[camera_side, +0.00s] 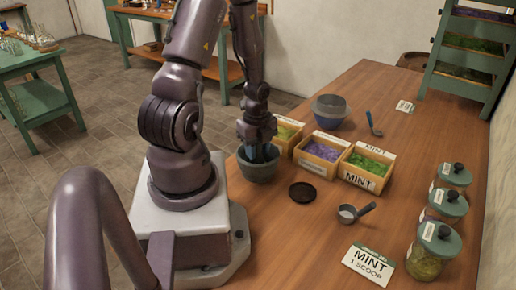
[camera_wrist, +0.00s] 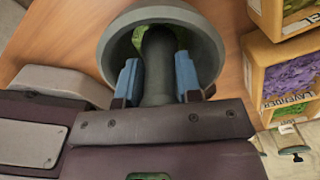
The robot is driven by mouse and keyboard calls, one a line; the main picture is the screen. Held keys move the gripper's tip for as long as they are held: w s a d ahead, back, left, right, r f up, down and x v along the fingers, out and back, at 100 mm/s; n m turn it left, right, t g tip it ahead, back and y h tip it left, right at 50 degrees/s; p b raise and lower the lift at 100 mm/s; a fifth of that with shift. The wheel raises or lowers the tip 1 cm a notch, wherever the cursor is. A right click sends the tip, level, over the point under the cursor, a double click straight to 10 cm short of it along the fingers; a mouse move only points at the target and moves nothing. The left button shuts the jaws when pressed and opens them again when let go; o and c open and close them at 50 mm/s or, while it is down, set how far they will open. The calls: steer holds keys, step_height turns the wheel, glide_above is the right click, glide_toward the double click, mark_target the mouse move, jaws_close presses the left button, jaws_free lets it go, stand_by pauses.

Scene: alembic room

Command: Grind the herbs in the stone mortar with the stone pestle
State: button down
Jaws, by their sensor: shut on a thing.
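The grey stone mortar (camera_side: 257,171) stands on the wooden table in front of my base. In the wrist view the mortar (camera_wrist: 208,50) is seen from above, with green herbs (camera_wrist: 180,38) showing inside near its far wall. My gripper (camera_side: 258,152) points down over the mortar. In the wrist view its blue fingers (camera_wrist: 158,82) are shut on the dark grey stone pestle (camera_wrist: 156,65). The pestle's lower end is down inside the mortar. Whether it touches the bottom is hidden.
Several herb boxes stand close right of the mortar, including lavender (camera_side: 322,150) and mint (camera_side: 367,165). A dark round lid (camera_side: 302,192), a scoop (camera_side: 355,212), a mint card (camera_side: 370,262) and lidded jars (camera_side: 430,250) are nearer. A bowl with a sieve (camera_side: 331,110) stands behind.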

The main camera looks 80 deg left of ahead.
steer(key=shift+d, duration=0.5)
steer(key=shift+w+a+f, duration=0.15)
steer(key=shift+w+a, duration=0.3)
steer(key=shift+a, duration=0.3)
steer(key=shift+s+d, duration=0.25)
steer(key=shift+s, duration=0.4)
steer(key=shift+w+d, duration=0.35)
steer(key=shift+w, duration=0.25)
steer(key=shift+s+a, duration=0.5)
steer(key=shift+a, duration=0.05)
steer(key=shift+d, duration=0.65)
steer(key=shift+w+a, duration=0.45)
steer(key=shift+a, duration=0.15)
steer(key=shift+s+d, duration=0.25)
steer(key=shift+s, duration=0.5)
steer(key=shift+w+d, duration=0.3)
steer(key=shift+w, duration=0.4)
steer(key=shift+s+a, duration=0.35)
steer(key=shift+a, duration=0.4)
steer(key=shift+d, duration=0.75)
steer(key=shift+w+a, duration=0.45)
steer(key=shift+a, duration=0.15)
steer(key=shift+s+d, duration=0.15)
steer(key=shift+s, duration=0.45)
steer(key=shift+w+d, duration=0.4)
steer(key=shift+w, duration=0.2)
steer(key=shift+s+a, duration=0.45)
steer(key=shift+a, duration=0.15)
